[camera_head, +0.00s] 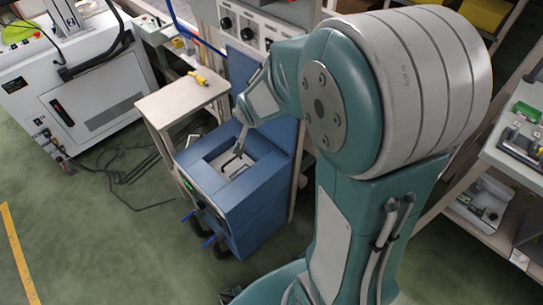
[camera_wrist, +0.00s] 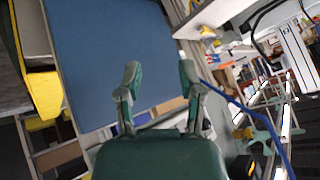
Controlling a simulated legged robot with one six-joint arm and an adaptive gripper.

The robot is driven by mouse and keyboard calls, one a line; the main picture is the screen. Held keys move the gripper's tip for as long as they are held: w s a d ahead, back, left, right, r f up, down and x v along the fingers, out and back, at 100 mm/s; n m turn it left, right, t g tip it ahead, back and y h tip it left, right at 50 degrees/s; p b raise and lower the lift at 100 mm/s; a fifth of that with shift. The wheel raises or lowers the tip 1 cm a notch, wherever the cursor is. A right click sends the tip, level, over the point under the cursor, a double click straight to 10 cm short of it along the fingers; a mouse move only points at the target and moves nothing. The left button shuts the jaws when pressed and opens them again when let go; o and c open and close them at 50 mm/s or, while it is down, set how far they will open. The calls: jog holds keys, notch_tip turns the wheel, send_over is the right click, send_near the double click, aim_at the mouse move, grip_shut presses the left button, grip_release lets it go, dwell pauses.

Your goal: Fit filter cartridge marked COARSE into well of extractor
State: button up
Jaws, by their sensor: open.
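The blue box-like unit (camera_head: 260,190), which I take to be the extractor, stands in the middle of the head view with a square well in its top. A pale piece with a dark, handle-like outline (camera_head: 233,167) shows inside the well; I cannot tell if it is the COARSE cartridge, and no marking is readable. My gripper (camera_head: 241,143) is over the well's far side, small and partly hidden by my arm. In the wrist view my gripper (camera_wrist: 160,78) has its two fingers apart with nothing between them. A plain blue panel (camera_wrist: 105,50) lies beyond them.
A beige side table (camera_head: 180,100) with a small yellow object (camera_head: 199,78) stands left of the extractor. A white machine (camera_head: 75,95) is at the far left, with dark cables (camera_head: 125,170) on the floor. Shelves (camera_head: 510,165) stand at right.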

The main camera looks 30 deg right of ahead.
jog(key=s+a+r+n+g, duration=0.1)
jog(key=s+r, duration=0.5)
jog(key=s, duration=0.6)
jog(key=s+a+r+n+g, duration=0.1)
jog(key=s+a+r+n, duration=0.2)
jog(key=s, duration=0.9)
notch_tip(320, 180, up, 3)
jog(key=n, duration=0.3)
jog(key=shift+s+r+g+y, duration=0.15)
jog(key=shift+s+g+y, duration=0.05)
jog(key=shift+g+y, duration=0.2)
